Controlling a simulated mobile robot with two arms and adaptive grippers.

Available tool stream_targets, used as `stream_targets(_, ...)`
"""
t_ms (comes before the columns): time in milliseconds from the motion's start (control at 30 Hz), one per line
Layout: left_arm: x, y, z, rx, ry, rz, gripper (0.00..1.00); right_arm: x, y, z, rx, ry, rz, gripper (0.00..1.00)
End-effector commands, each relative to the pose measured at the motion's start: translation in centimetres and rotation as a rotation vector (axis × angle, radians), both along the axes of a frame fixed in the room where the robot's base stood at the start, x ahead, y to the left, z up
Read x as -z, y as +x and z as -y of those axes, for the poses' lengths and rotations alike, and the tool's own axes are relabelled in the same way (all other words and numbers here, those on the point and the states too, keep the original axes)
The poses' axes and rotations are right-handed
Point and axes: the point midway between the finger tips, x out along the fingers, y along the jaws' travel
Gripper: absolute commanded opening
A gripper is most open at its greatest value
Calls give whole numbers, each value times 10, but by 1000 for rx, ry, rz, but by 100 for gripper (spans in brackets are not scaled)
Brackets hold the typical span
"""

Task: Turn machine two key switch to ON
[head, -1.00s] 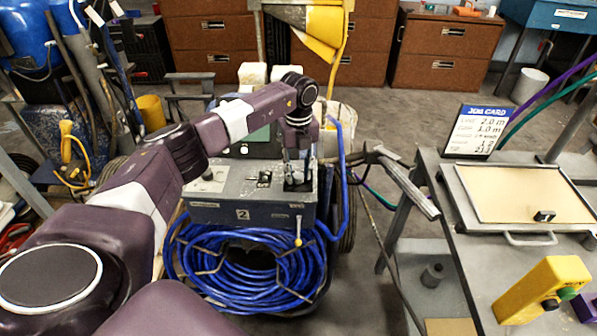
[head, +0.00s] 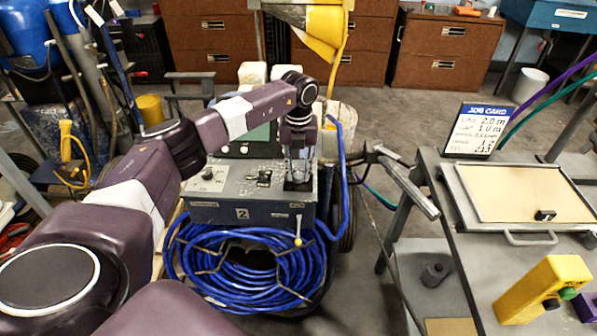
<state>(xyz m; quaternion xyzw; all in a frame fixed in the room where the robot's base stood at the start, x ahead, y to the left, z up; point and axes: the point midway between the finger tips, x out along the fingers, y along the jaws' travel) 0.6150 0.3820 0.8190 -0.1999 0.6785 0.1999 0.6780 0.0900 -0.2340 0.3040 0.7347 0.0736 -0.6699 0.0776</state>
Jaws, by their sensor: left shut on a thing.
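Machine two (head: 225,214) is a grey control box with a "2" label on its front, standing over a coil of blue hose. On its top are a small knob on a light plate at the left (head: 207,174), a dark switch in the middle (head: 264,178) and a dark square plate at the right (head: 297,186). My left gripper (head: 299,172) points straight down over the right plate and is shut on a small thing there. The gripper hides most of that thing, so I cannot tell its turn position. My right gripper does not show.
A grey table (head: 455,258) at the right holds a tan board (head: 520,192), a job card (head: 478,130) and a yellow box with a green button (head: 545,290). A grey handlebar (head: 400,180) juts out between machine and table. Blue hose (head: 250,265) hangs below the box.

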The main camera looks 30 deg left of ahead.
Motion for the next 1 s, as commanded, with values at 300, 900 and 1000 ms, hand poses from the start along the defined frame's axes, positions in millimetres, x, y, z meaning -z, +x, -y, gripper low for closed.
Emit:
stream_targets(300, -1, 1, 0, 297, -1, 3, 0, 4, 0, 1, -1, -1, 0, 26)
stream_targets(900, -1, 1, 0, 657, 0, 3, 0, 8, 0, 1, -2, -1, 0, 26)
stream_targets(1000, -1, 1, 0, 677, 0, 3, 0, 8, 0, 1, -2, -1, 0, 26)
